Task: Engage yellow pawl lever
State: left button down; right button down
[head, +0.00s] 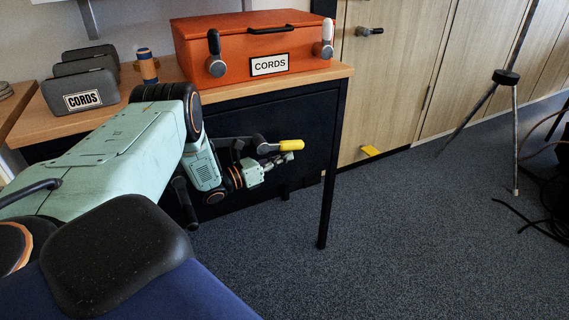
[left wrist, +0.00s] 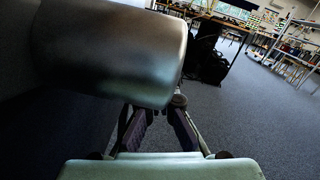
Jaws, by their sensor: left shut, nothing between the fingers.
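The yellow pawl lever (head: 291,146) shows in the head view in front of the desk's dark front panel. Its yellow grip points right from a dark pivot end. My left gripper (head: 284,159) is just below and beside the yellow grip, with its fingers pointing right. It looks shut and empty; I cannot tell whether it touches the lever. In the left wrist view my left gripper's fingers (left wrist: 160,115) show at the middle, partly behind a large dark rounded shape that I cannot identify. No yellow shows in that view. My right gripper is not in view.
An orange CORDS case (head: 225,45) with two latches stands on the wooden desk (head: 325,72). Small grey boxes (head: 80,95) and an orange-blue cylinder (head: 147,66) are left of it. A desk leg (head: 330,170) stands right of the gripper. A tripod (head: 505,78) stands at right; open carpet lies between.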

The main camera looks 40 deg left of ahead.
pick_arm(q)
jog(key=shift+w+d+r+t, duration=0.1)
jog(key=shift+w+r+t, duration=0.25)
jog(key=shift+r+t, duration=0.25)
dwell(0.5)
jog(key=v, duration=1.2)
jog(key=shift+r, duration=0.2)
